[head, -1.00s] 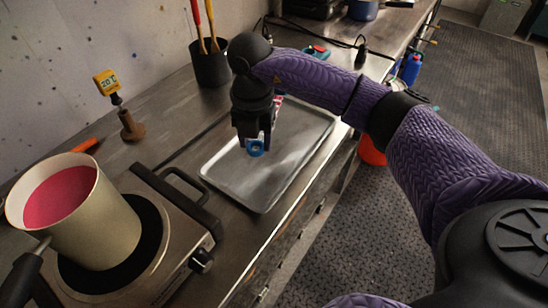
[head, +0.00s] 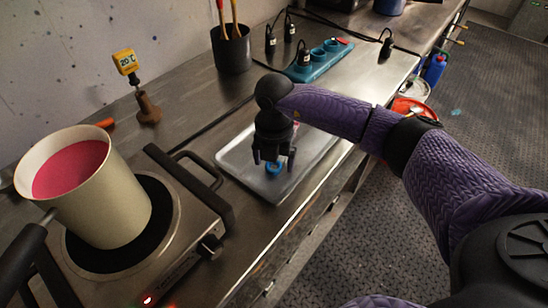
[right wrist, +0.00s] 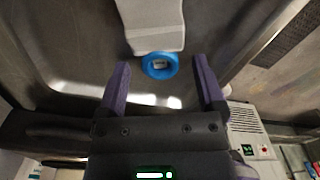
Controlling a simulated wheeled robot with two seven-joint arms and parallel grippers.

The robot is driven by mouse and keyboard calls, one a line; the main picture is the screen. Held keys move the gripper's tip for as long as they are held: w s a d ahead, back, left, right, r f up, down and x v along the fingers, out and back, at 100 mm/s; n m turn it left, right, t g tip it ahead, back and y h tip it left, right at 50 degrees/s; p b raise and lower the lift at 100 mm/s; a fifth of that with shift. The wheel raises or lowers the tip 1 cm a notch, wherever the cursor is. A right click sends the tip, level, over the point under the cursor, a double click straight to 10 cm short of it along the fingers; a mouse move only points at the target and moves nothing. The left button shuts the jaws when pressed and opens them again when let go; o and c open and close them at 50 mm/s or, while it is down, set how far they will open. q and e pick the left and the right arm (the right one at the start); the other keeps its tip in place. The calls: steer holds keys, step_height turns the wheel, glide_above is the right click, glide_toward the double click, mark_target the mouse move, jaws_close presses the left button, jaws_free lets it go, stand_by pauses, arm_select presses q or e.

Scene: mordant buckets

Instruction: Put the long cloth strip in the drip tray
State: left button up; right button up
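My right gripper (head: 274,160) is low over the metal drip tray (head: 236,155), fingers pointing down. In the right wrist view its two purple fingers (right wrist: 162,80) are apart. A blue ring (right wrist: 160,66) lies just beyond the fingertips, with a gap on either side. It joins a broad pale piece (right wrist: 152,22), which seems to be the cloth strip. In the head view the ring (head: 275,168) shows beneath the fingers, over the tray. My gripper hides most of the strip there, and I cannot tell its full length. My left gripper is out of view.
A pot of pink liquid (head: 122,205) stands on a hot plate (head: 175,250) at the left. A yellow 20 °C thermometer (head: 126,62), a dark tool pot (head: 232,50) and a teal power strip (head: 320,60) stand behind. The bench's front edge runs beside the tray.

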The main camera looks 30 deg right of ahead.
step_height(320, 180, up, 12)
steer(key=p, duration=0.3)
stand_by(0.4)
